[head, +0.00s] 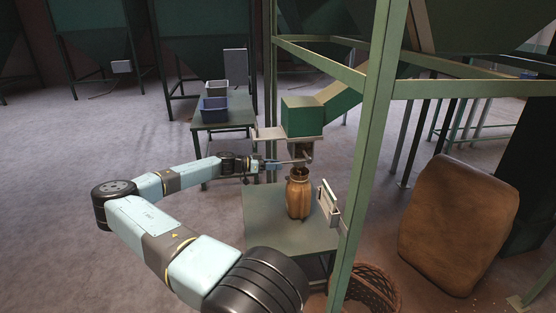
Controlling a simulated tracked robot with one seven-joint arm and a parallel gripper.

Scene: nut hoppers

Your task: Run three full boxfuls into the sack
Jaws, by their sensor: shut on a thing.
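The sack (298,197) is small and brown and stands upright on a green table. Its open mouth is directly below the spout under the green measuring box (303,118). A sloping green chute (349,92) joins the box to the hopper above. My gripper (302,160) reaches in from the left, just above the sack's mouth and below the box. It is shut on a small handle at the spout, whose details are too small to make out. The fill inside the box and the sack is hidden.
A green frame post (370,160) stands right of the sack, beside a tilted panel (329,202). A wicker basket (373,290) and a big brown sack (455,225) are on the floor. Bins (214,108) sit on a back table. The floor at left is clear.

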